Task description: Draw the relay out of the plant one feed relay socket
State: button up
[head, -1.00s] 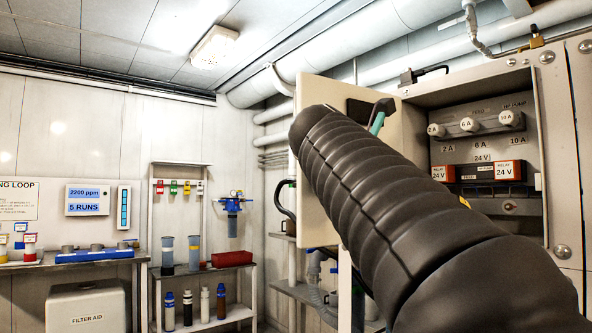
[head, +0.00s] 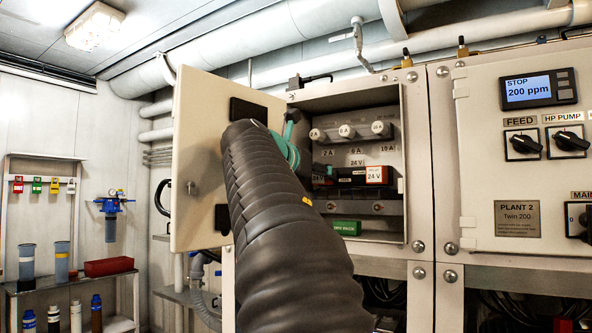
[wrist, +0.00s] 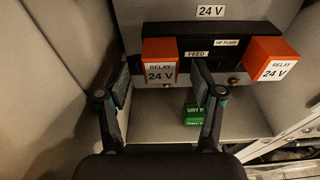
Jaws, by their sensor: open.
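The feed relay (wrist: 159,61), an orange block with a white "RELAY 24 V" label, sits in the left socket marked FEED on the dark relay rail (wrist: 217,50). My gripper (wrist: 161,82) is open and empty, its fingers pointing at the cabinet on either side of the feed relay's line. The fingertips look short of the relay; contact cannot be told. In the head view my arm and the teal-banded gripper (head: 284,147) hide most of the feed relay. The HP pump relay (wrist: 272,60), similar, sits at the right, also visible in the head view (head: 376,174).
The open cabinet door (head: 197,160) stands left of my arm. Fuse holders (head: 347,132) are above the relays. A green "DRY PACK" box (head: 347,227) lies on the cabinet floor below. The cabinet's right wall (head: 418,170) bounds the opening.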

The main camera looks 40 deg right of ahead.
jog(key=shift+x, duration=1.55)
grip_shut()
jog(key=shift+f+b+v, duration=0.15)
jog(key=shift+f+v, duration=0.1)
jog(key=shift+v, duration=1.2)
jog(key=shift+f+b+v, duration=0.15)
jog(key=shift+f+v, duration=0.05)
jog(key=shift+v, duration=1.25)
jog(key=shift+s, duration=0.1)
